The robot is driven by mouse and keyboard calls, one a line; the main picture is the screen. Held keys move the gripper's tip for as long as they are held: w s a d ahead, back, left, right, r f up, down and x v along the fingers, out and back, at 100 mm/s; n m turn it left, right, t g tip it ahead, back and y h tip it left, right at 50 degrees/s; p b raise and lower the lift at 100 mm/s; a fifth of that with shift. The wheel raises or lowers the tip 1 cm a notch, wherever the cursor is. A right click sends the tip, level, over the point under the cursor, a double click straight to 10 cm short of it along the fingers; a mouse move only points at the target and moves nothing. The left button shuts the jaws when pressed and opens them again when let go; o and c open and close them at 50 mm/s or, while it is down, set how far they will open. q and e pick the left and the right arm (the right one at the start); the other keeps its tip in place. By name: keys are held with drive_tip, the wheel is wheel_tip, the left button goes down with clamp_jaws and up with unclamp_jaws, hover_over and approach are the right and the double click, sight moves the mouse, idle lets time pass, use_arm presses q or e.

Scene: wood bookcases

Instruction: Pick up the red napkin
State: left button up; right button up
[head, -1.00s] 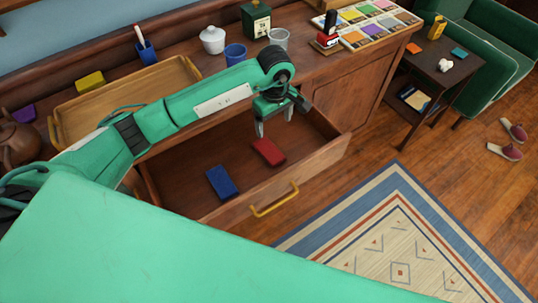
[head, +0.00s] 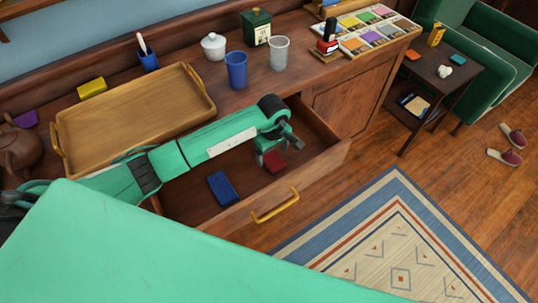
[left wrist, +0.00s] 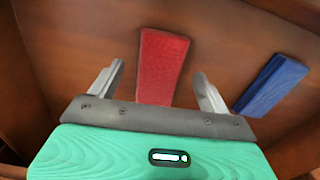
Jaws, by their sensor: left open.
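The red napkin (head: 273,162) lies folded on the floor of the open drawer (head: 330,158), partly hidden by my gripper in the head view. In the left wrist view the red napkin (left wrist: 161,66) lies between the two fingers, its near end hidden by the gripper body. My left gripper (head: 275,152) is down inside the drawer at the napkin, with its fingers (left wrist: 158,90) open and apart on either side of it. I cannot tell whether the fingers touch it. My right gripper is not in view.
A blue folded napkin (head: 223,188) lies in the drawer to the left; it also shows in the left wrist view (left wrist: 270,84). The drawer's front has a yellow handle (head: 275,205). A wooden tray (head: 133,120), a blue cup (head: 236,70) and a clear glass (head: 279,53) stand on the cabinet top.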

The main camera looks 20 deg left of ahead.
sight(269, 156)
use_arm(q)
drive_tip(key=shift+f, duration=1.3)
drive_tip(key=c, duration=1.1)
drive_tip(key=shift+o, duration=0.2)
drive_tip(key=shift+r, duration=0.15)
